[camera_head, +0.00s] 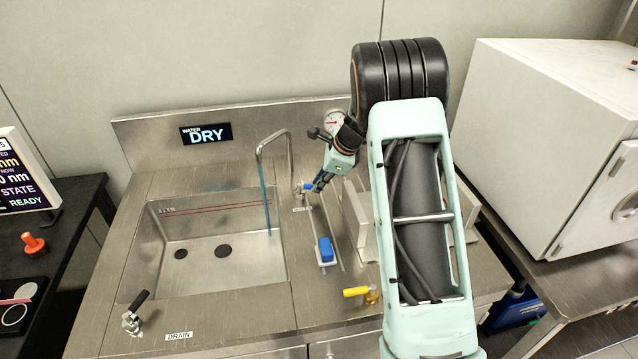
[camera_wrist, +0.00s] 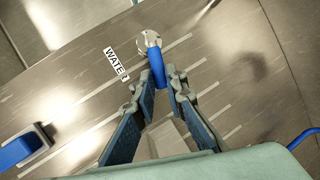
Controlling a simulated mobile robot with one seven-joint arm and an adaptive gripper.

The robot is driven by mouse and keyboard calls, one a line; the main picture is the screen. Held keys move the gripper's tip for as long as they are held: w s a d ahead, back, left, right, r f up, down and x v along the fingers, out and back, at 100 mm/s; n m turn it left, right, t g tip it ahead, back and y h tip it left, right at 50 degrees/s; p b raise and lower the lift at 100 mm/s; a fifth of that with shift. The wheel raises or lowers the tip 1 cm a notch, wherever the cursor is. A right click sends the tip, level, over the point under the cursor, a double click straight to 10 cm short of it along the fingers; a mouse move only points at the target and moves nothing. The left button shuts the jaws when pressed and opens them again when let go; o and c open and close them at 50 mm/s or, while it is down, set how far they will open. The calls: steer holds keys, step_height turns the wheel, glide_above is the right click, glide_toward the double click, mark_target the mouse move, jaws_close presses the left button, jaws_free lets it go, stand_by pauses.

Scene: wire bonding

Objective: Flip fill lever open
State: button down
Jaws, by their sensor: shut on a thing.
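The fill lever, a blue handle on a round metal valve base, stands beside the WATER label. In the wrist view the lever (camera_wrist: 155,62) runs from the base down between my fingertips. My gripper (camera_wrist: 160,80) is shut on the lever's free end, with one finger on each side. In the head view the lever (camera_head: 307,187) is small, at the foot of the bent spout (camera_head: 272,140), and my gripper (camera_head: 318,186) reaches it from the upper right. A thin blue streak hangs from the spout down into the sink (camera_head: 190,262).
A display (camera_head: 206,134) reads WATER DRY. A blue block (camera_head: 325,250) sits on a rail right of the sink. A yellow-handled valve (camera_head: 360,292) is at the front, and a black drain lever (camera_head: 136,305) at front left. Pale upright plates (camera_head: 357,222) stand close beside my arm.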

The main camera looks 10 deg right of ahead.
steer(key=shift+w+d+n+g+y+p, duration=0.2)
steer(key=shift+w+n+g+y, duration=0.25)
steer(key=shift+n, duration=0.45)
steer(key=shift+w+d+n+g+y+p, duration=0.2)
steer(key=shift+w+n, duration=0.3)
steer(key=shift+n, duration=0.4)
steer(key=shift+a, duration=0.15)
steer(key=c, duration=2)
jaws_free()
steer(key=shift+o, duration=0.2)
steer(key=shift+r, duration=0.1)
steer(key=v, duration=1.2)
